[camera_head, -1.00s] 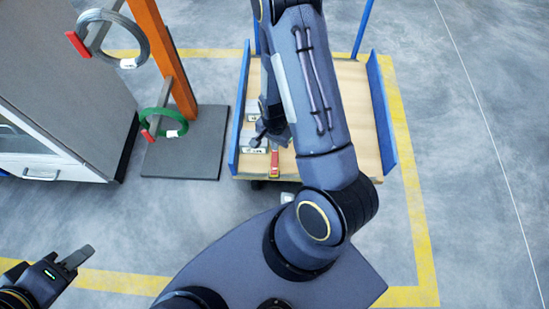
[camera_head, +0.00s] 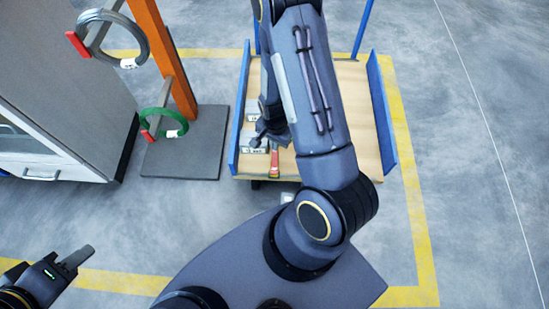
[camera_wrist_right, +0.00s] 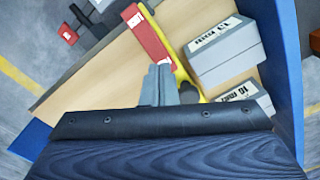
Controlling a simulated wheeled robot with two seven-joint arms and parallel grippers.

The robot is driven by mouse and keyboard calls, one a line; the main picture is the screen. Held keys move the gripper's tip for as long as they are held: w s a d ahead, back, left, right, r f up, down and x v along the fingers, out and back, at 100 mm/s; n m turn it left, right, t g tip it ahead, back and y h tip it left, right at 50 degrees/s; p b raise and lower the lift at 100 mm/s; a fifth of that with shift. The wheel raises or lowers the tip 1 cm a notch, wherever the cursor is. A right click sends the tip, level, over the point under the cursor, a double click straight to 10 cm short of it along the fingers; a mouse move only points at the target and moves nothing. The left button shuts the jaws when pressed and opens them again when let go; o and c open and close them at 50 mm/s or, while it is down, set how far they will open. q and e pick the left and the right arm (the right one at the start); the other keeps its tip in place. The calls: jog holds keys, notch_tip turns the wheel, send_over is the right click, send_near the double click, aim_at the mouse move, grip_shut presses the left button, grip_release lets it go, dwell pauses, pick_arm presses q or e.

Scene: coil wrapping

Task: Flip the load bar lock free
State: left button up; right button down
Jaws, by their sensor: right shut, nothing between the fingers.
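Two bars on the orange post carry wire coils, each with a red piece at its end: the upper red piece (camera_head: 77,44) by the grey coil (camera_head: 121,38) and the lower red piece (camera_head: 148,136) by the green coil (camera_head: 164,124). I cannot tell for sure which part is the load bar lock. My right gripper (camera_head: 258,139) is over the cart, well right of the bars; its fingers show shut and empty in the wrist view (camera_wrist_right: 160,86). My left gripper (camera_head: 78,258) is at the lower left, away from everything; its opening is unclear.
The cart deck (camera_head: 350,110) has blue side walls. Grey labelled blocks (camera_wrist_right: 225,52) and a red and yellow tool (camera_wrist_right: 148,35) lie on it close to my right gripper. The orange post (camera_head: 166,60) stands on a dark base plate (camera_head: 190,160) beside a grey cabinet (camera_head: 60,70).

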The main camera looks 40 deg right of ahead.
aim_at(275, 153)
jog(key=shift+f+b, duration=1.55)
jog(key=shift+f, duration=0.35)
dwell(0.7)
notch_tip(275, 153, up, 7)
jog(key=p, duration=0.6)
jog(key=shift+r, duration=0.1)
dwell(0.5)
